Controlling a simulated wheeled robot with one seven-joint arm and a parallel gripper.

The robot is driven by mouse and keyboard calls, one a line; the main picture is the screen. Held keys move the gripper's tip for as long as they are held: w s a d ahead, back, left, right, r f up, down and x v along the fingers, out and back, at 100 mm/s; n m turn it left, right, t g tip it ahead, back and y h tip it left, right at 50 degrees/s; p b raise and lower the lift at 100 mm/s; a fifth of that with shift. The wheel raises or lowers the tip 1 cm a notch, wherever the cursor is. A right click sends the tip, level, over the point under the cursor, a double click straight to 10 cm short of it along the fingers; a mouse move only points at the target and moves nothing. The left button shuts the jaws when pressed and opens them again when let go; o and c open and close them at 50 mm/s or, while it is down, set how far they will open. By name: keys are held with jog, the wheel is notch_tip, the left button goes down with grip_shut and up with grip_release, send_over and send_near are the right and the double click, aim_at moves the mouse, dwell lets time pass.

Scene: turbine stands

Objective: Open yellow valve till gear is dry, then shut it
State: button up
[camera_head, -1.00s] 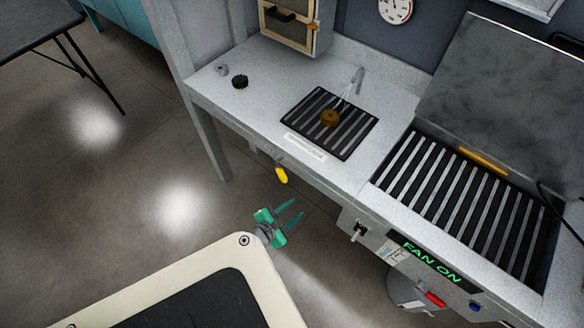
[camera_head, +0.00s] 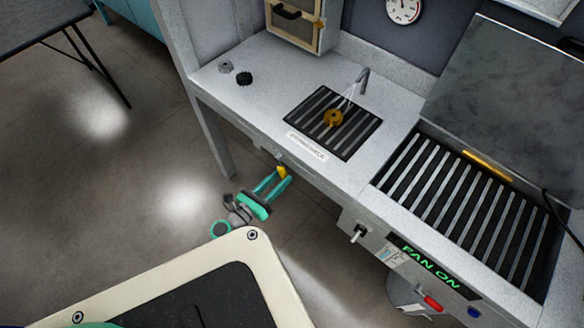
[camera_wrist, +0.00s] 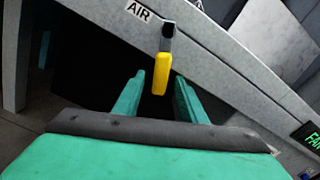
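The yellow valve (camera_head: 282,172) has its handle hanging down from the bench's front edge. In the wrist view the yellow valve handle (camera_wrist: 161,73) is below an "AIR" label, between my finger tips. My gripper (camera_head: 277,181) has its two teal fingers spread around the handle; the wrist view shows my gripper (camera_wrist: 158,88) open with gaps on both sides. The orange-brown gear (camera_head: 334,118) sits on the black slotted drain rack (camera_head: 310,140) under the metal nozzle (camera_head: 363,80). Pale streaks run between nozzle and gear. Whether the gear is wet is too small to tell.
A slatted grey station (camera_head: 450,200) with a "FAN ON" display (camera_head: 428,266) stands at the right. A second lever (camera_head: 357,234) is on the front, left of the display. A black knob-like part (camera_head: 244,79) lies on the bench. Open floor (camera_head: 130,190) is at the left.

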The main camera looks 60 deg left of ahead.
jog(key=x, duration=0.6)
jog(key=shift+w, duration=0.3)
jog(key=shift+s+a, duration=0.1)
grip_shut()
